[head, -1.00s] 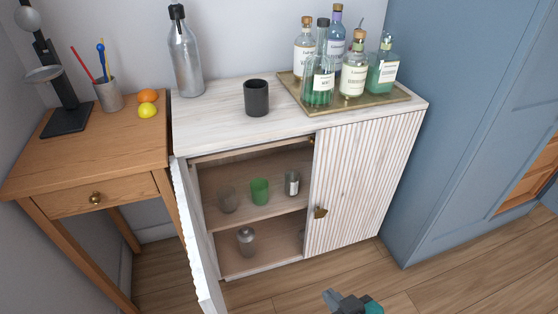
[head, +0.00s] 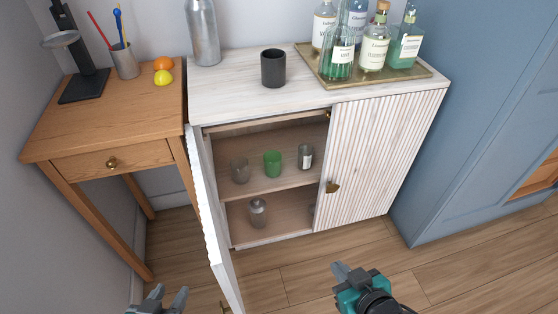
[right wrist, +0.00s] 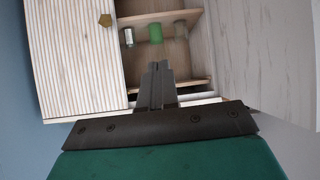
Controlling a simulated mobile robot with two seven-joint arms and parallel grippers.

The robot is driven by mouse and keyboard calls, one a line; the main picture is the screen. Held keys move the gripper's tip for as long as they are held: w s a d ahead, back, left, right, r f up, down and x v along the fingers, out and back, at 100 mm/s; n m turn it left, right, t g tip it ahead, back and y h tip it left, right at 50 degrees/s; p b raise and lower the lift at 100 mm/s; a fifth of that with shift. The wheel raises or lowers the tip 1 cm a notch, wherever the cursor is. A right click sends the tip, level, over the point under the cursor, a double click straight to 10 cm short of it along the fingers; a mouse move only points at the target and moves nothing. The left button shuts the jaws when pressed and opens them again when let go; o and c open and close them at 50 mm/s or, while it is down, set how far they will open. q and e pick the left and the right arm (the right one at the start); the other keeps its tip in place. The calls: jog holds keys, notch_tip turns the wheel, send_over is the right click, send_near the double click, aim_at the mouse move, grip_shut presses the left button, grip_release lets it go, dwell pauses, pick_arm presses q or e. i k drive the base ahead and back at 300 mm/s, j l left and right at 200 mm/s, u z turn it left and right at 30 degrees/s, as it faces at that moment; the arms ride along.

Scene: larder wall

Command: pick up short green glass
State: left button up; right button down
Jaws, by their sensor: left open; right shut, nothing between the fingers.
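The short green glass (head: 272,164) stands upright on the upper shelf inside the open cabinet, between a clear grey glass (head: 240,171) and a glass with a pale label (head: 305,156). The green glass also shows in the right wrist view (right wrist: 155,33), beyond my fingertips. My right gripper (head: 340,270) is shut and empty, low in front of the cabinet and apart from the glass. My left gripper (head: 168,297) is open and empty at the bottom edge of the head view, left of the open door.
The cabinet's left door (head: 212,222) stands open toward me; the ribbed right door (head: 378,160) is closed. A jar (head: 257,213) stands on the lower shelf. A black cup (head: 273,68) and a bottle tray (head: 425,74) are on top. A wooden desk (head: 95,130) stands left.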

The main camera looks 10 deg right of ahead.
aim_at(272, 159)
jog(key=l+u, duration=0.2)
jog(key=u, duration=0.7)
jog(key=k+l+u, duration=0.2)
jog(key=l+u, duration=0.2)
jog(key=k+l+u, duration=0.2)
jog(key=u, duration=0.15)
jog(key=k+l, duration=0.1)
jog(key=l, duration=0.25)
jog(key=k+l+u, duration=0.1)
jog(key=l, duration=0.25)
jog(key=k+l+u, duration=0.1)
jog(key=l, duration=0.25)
jog(key=i+l, duration=0.4)
jog(key=l, duration=0.2)
